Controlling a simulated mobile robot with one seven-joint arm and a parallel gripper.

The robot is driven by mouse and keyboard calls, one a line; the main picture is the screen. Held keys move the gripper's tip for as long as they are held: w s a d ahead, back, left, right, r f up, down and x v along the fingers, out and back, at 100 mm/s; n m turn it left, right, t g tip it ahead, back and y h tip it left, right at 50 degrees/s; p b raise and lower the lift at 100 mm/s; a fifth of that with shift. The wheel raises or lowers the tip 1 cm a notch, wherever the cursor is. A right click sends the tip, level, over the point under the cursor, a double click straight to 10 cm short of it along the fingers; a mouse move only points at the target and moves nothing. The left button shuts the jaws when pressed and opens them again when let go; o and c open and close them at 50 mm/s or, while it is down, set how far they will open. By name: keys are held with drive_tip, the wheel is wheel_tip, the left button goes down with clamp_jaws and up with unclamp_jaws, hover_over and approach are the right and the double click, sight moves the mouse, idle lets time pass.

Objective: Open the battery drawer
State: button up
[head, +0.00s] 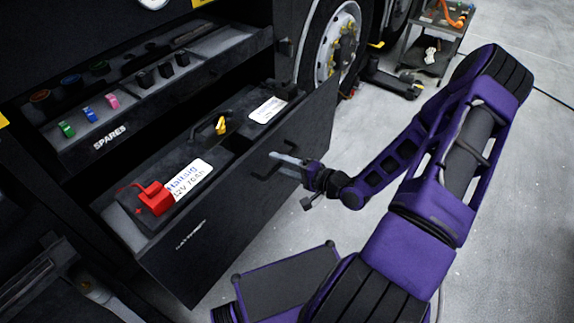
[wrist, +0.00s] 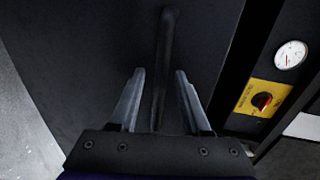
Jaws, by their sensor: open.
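The battery drawer (head: 215,242) is a black drawer standing out from the vehicle's side in the head view, with batteries showing inside. Its dark bar handle (head: 262,176) is on the front panel, and the handle also shows in the wrist view (wrist: 166,60). My gripper (head: 288,160) is at the handle in the head view. In the wrist view my gripper (wrist: 158,95) is open, with one finger on each side of the handle and gaps visible. Whether a finger touches the bar is unclear.
A battery with a white label (head: 188,180) and a red terminal cover (head: 154,198) sits in the drawer. Above is a spares tray (head: 120,128). A wheel (head: 338,45) and a tool cart (head: 432,45) stand behind. Grey floor (head: 525,200) is clear at right.

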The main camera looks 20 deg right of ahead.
drive_tip(key=p+v, duration=0.1)
drive_tip(key=v, duration=1.6)
drive_tip(key=shift+s+p, duration=0.2)
drive_tip(key=shift+p, duration=0.15)
drive_tip(key=shift+d, duration=0.1)
